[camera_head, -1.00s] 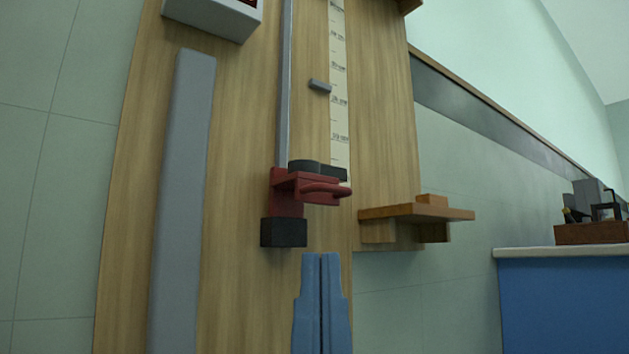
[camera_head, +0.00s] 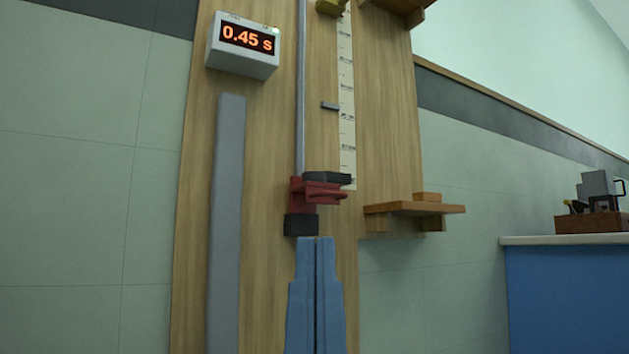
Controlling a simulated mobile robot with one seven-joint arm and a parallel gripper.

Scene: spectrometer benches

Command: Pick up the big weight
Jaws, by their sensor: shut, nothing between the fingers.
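I cannot make out a thing that is clearly the big weight. A red carriage (camera_head: 318,193) with a rounded front sits low on a vertical metal rod. A dark flat piece (camera_head: 327,178) lies on top of the carriage, and a black block (camera_head: 300,224) is at the rod's foot. My gripper (camera_head: 316,239), with blue fingers, points up at the bottom centre. It is shut and empty, and its tips appear just below the carriage and beside the black block in the picture. I cannot tell their distance in depth.
A wooden board (camera_head: 270,130) carries a timer (camera_head: 243,45) reading 0.45 s, a grey strip (camera_head: 228,220) and a scale (camera_head: 347,100). A wooden shelf (camera_head: 415,208) with a small block (camera_head: 428,197) juts out right. A blue bench (camera_head: 565,300) holds a wooden box (camera_head: 590,224).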

